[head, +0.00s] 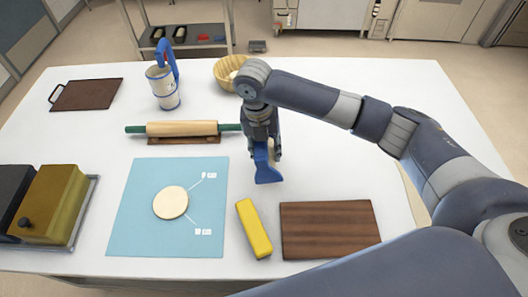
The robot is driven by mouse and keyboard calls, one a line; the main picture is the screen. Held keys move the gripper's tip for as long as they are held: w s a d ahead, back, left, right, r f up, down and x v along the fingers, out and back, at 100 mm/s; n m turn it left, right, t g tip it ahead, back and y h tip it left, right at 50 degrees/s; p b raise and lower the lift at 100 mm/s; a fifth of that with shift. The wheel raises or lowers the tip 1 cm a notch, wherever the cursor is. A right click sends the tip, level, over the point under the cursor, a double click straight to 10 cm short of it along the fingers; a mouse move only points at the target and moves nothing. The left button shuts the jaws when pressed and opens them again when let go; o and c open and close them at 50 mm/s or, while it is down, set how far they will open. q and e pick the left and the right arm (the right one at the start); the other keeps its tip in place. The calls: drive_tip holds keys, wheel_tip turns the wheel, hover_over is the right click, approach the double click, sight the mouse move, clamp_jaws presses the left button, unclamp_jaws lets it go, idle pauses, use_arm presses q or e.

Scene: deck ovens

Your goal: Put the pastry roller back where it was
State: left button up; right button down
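The pastry roller (182,129), a pale wooden cylinder with green handles, lies level on a small brown rest (184,141) on the white table. Its right handle ends close to my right gripper (268,172), which points down with blue fingers just right of and in front of that handle. The gripper looks apart from the roller. One finger covers the other, so its opening is unclear. A pale round of dough (170,202) lies on a light blue mat (126,218) in front of the roller. My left gripper is out of view.
A yellow block (254,228) and a brown board (330,230) lie at front right. A white-and-blue canister (163,88) and dark board (86,94) are at back left. A gold box (48,203) is at left.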

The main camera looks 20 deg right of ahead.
drive_tip(key=shift+w+a, duration=0.15)
drive_tip(key=shift+w, duration=0.3)
wheel_tip(320, 180, down, 4)
drive_tip(key=shift+r+p, duration=0.25)
drive_tip(key=shift+p, duration=0.55)
drive_tip(key=c, duration=1)
unclamp_jaws()
drive_tip(key=shift+c, duration=0.2)
drive_tip(key=r+b, duration=0.1)
drive_tip(key=r, duration=0.2)
drive_tip(key=a+r+b, duration=0.1)
drive_tip(key=r, duration=0.3)
drive_tip(key=r+b, duration=0.1)
drive_tip(key=r, duration=0.3)
drive_tip(key=shift+w+a, duration=0.15)
drive_tip(key=shift+w, duration=0.05)
drive_tip(key=shift+r, duration=0.45)
drive_tip(key=shift+s, duration=0.1)
